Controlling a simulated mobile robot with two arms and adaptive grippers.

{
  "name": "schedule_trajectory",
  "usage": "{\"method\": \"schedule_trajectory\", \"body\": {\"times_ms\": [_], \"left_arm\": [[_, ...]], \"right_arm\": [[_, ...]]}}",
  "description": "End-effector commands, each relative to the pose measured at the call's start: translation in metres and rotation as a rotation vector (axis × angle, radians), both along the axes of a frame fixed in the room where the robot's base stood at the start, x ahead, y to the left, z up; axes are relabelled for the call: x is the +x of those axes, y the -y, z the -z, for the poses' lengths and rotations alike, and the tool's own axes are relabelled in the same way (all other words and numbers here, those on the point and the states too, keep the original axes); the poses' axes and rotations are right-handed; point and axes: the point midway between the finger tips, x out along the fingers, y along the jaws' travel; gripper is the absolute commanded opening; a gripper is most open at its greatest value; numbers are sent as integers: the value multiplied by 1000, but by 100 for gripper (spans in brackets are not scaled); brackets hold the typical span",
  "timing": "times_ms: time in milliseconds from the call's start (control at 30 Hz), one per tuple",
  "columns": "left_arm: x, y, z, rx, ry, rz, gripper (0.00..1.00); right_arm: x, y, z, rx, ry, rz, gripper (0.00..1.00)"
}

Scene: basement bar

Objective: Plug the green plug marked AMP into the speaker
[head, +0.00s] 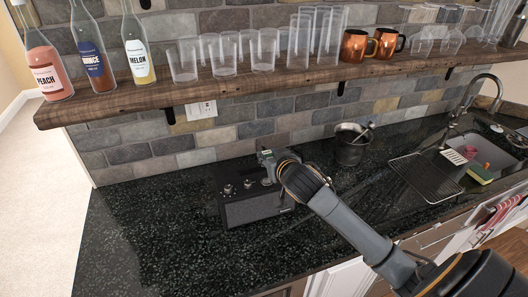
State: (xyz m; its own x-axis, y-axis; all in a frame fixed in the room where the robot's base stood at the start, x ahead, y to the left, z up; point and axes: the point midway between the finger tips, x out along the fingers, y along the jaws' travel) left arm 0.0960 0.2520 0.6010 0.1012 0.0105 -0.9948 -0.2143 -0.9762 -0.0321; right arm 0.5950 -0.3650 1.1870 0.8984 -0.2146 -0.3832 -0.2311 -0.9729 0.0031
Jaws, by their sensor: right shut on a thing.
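The speaker (256,209) is a dark box with a grille front and small knobs along its top edge. It stands on the black speckled counter, left of the middle of the head view. My right gripper (267,167) comes in from the right and is at the speaker's back top edge. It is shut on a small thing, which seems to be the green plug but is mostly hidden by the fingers. The AMP marking cannot be read. I cannot tell whether the plug touches the speaker or is in a socket. My left gripper is not in view.
A wooden shelf (300,78) with bottles, glasses and copper mugs (355,46) hangs above the counter. A wall outlet (201,110) is behind the speaker. A metal bucket (351,147), drying rack (424,177) and sink (488,154) are to the right. The counter's left is clear.

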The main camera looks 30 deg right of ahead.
Motion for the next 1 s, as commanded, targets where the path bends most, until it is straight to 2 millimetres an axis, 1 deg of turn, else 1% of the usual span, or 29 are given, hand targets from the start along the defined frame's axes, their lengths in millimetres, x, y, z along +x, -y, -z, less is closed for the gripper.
{"method": "schedule_trajectory", "body": {"times_ms": [33,133,300,400,567,867,1000], "left_arm": [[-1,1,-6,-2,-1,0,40],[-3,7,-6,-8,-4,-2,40],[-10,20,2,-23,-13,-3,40],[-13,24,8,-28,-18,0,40],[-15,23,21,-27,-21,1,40],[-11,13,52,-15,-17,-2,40],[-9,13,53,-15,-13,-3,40]], "right_arm": [[0,1,-3,1,-3,2,0],[-1,3,-1,-1,-4,4,0],[-1,3,7,-1,-3,2,0],[-1,3,15,-1,-3,2,0],[-1,3,30,-1,-3,1,0],[-1,3,60,-1,-2,1,0],[-1,3,68,0,-3,3,0]]}}
